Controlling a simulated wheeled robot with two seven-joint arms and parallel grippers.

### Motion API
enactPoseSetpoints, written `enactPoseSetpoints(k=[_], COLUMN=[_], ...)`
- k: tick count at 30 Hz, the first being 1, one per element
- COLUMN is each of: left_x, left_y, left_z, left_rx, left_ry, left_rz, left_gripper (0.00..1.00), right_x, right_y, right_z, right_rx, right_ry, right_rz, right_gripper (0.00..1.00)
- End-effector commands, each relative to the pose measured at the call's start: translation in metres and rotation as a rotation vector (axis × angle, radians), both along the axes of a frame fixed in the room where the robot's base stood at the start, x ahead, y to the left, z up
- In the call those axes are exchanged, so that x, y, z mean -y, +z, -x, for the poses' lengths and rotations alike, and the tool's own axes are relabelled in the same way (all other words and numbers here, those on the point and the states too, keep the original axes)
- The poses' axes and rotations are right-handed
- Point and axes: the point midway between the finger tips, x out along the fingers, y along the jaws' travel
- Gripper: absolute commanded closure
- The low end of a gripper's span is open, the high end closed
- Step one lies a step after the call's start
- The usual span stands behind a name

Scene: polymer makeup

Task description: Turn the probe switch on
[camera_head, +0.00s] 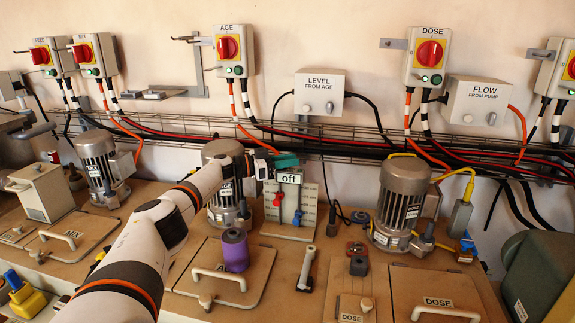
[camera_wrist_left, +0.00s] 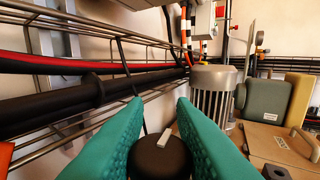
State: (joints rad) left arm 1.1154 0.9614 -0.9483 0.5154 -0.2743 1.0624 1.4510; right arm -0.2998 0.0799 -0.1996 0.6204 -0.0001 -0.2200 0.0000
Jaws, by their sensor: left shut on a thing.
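My left gripper (camera_head: 287,160), with teal fingers, is at the top of a small upright panel (camera_head: 309,205) in the head view. In the left wrist view, its fingers (camera_wrist_left: 159,112) stand on either side of a round black knob (camera_wrist_left: 160,160) with a white pointer mark, and it is shut on this knob. The knob's sides are partly hidden by the fingers. A sign reading "off" (camera_head: 290,178) shows just below the fingertips in the head view. The panel carries a red lever (camera_head: 277,199) and a blue lever (camera_head: 297,217). My right gripper is not in view.
A grey motor (camera_head: 401,205) stands right of the panel, and another motor (camera_head: 222,150) stands behind my left arm. A wire cable tray (camera_wrist_left: 100,112) with thick cables runs along the wall close to the gripper.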

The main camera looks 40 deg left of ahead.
Motion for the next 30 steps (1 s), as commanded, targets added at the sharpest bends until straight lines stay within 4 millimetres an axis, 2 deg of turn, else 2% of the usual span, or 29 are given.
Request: enactPoseSetpoints(k=[7,8,11,19,22,26,30], left_x=[0.0,0.0,0.0,0.0,0.0,-0.001,0.0], left_y=[0.001,0.001,0.001,0.001,0.007,0.026,0.055], left_z=[0.0,0.0,0.0,0.0,0.0,0.0,0.0], left_rx=[0.002,0.002,0.002,0.001,0.002,0.006,0.006], left_ry=[0.002,0.002,0.002,0.001,0.0,0.001,0.001], left_rz=[0.001,0.001,0.001,0.001,-0.001,-0.001,-0.002], left_gripper=[0.99,0.73,0.57,0.56,0.56,0.56,0.56], right_x=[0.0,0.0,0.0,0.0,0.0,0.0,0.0], right_y=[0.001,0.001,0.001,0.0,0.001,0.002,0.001], right_z=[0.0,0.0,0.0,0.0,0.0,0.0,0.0], right_rx=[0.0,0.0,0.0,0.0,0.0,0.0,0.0], right_ry=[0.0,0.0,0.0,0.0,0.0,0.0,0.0], right_rz=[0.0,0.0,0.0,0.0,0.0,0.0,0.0], right_gripper=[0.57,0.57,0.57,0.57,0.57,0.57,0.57])
